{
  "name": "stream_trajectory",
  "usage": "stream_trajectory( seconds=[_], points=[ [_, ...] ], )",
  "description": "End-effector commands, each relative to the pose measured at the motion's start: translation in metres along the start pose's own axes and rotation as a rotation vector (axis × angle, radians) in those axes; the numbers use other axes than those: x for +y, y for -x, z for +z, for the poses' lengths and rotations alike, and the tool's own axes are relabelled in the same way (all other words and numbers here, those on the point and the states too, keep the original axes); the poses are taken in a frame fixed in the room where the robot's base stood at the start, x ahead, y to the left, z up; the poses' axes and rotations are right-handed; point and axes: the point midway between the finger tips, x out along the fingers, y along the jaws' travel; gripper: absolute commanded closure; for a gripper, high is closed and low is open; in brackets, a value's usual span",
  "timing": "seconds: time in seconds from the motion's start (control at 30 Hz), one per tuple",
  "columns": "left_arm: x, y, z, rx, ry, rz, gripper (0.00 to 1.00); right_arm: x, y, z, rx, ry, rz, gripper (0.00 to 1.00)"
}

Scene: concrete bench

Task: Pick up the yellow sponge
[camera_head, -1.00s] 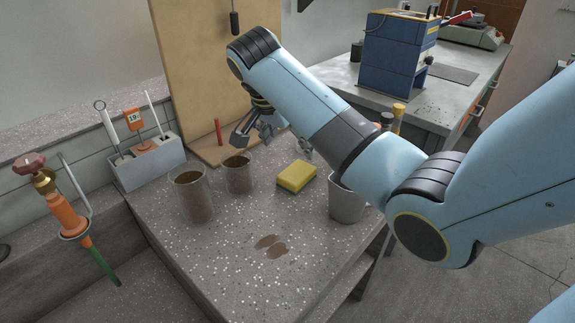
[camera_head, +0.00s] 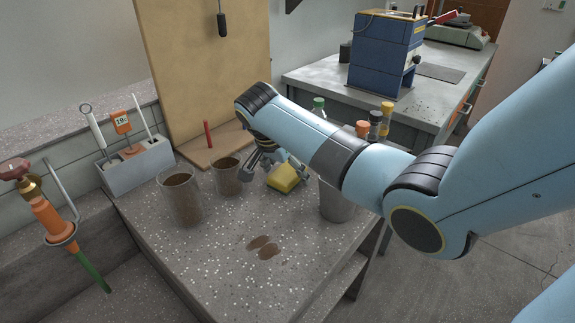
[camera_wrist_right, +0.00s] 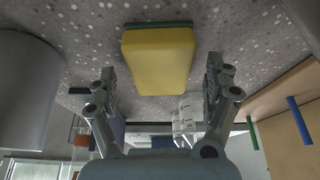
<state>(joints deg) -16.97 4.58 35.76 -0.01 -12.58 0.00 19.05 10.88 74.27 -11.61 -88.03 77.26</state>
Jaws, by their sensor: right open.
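The yellow sponge (camera_head: 285,180) with a green layer lies on the speckled concrete bench (camera_head: 215,262), partly hidden by my right gripper (camera_head: 273,166). In the right wrist view the sponge (camera_wrist_right: 158,60) shows between and just beyond the two open fingers of the right gripper (camera_wrist_right: 160,78), with a gap on each side. The right gripper is open and empty. My left gripper is not in view.
Two glass beakers of brown material (camera_head: 181,198) (camera_head: 227,178) stand left of the sponge. A grey cup (camera_head: 335,203) stands right of it, partly behind my arm. Brown stains (camera_head: 262,247) mark the clear front of the bench. A tool holder (camera_head: 137,165) stands at left.

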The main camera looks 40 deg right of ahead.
Motion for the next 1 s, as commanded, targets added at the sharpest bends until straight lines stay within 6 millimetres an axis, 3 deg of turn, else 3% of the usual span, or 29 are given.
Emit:
stream_trajectory(
  seconds=[0.77,1.0],
  points=[
    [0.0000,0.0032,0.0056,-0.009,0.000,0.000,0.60,-0.0001,-0.0042,0.0020,0.000,0.000,0.000,0.15],
    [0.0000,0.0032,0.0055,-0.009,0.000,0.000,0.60,-0.0001,-0.0042,0.0020,0.000,0.000,0.000,0.45]
  ],
)
